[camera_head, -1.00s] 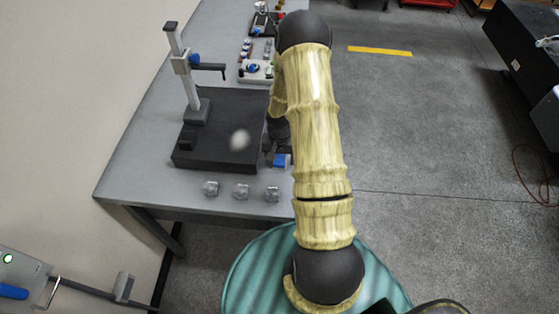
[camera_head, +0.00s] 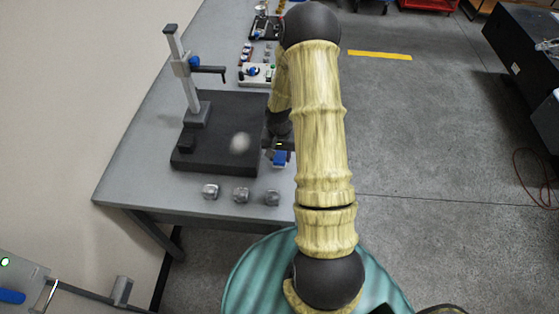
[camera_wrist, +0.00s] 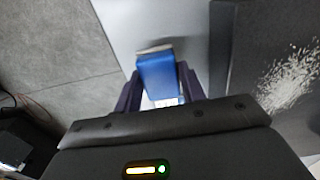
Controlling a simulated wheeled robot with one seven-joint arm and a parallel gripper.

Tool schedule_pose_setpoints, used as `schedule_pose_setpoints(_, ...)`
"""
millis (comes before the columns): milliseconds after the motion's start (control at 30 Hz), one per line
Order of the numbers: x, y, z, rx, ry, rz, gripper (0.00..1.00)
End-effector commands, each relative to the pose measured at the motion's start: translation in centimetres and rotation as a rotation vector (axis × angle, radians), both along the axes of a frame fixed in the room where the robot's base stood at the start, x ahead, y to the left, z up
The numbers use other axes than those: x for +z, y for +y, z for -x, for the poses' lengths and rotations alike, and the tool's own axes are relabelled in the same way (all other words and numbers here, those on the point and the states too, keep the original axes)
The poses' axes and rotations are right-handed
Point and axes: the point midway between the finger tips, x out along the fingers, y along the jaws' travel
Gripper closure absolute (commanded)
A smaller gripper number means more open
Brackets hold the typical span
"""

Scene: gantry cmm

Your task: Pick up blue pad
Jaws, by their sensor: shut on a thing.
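The blue pad (camera_wrist: 158,75) is a small blue block between my gripper's fingers in the wrist view. It also shows in the head view (camera_head: 279,158), near the table's right edge and beside the black plate. My gripper (camera_wrist: 160,92) is shut on the blue pad, with a dark finger on each side of it. In the head view my gripper (camera_head: 279,150) is partly hidden behind my arm. The pad appears to be held a little above the table.
A black plate (camera_head: 215,165) with a grey measuring stand (camera_head: 185,75) is left of my gripper. More small parts (camera_head: 258,73) lie at the back of the grey table (camera_head: 140,150).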

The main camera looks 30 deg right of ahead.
Motion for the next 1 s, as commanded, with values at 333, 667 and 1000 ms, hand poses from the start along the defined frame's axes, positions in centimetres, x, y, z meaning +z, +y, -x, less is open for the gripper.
schedule_pose_setpoints(333,5.7,0.0,-0.1,0.001,-0.002,0.002,0.82)
schedule_pose_setpoints(667,6.7,0.0,0.0,0.000,0.000,0.000,0.82)
schedule_pose_setpoints(1000,6.7,0.2,-0.1,0.004,0.000,0.000,0.62)
